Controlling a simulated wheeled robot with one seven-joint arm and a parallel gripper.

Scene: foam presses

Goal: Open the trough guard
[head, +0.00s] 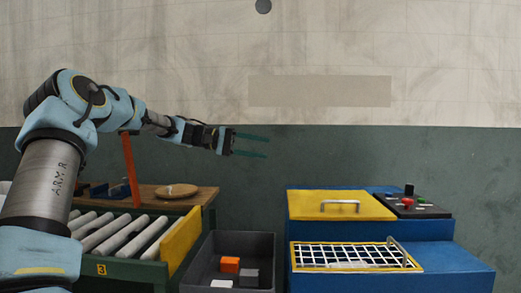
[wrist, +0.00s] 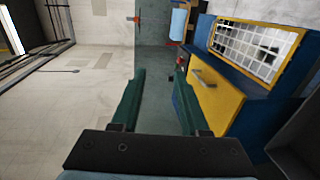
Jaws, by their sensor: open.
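The trough guard looks to be the white mesh panel in a yellow frame (head: 355,267), lying shut over an opening at the front of the blue press (head: 440,272). A grey bar handle (head: 400,250) stands at its right edge. The mesh guard also shows in the wrist view (wrist: 258,50), upper right. My gripper (head: 264,147) is open and empty, with green fingers, in the air up and left of the press. It touches nothing. Its fingers also show in the wrist view (wrist: 160,80).
A yellow lid (head: 338,212) with its own handle sits behind the guard. A control box with a red button (head: 407,202) is at right. A grey bin (head: 212,246) with blocks stands left of the press, beside the roller conveyor (head: 110,233). Air above the press is clear.

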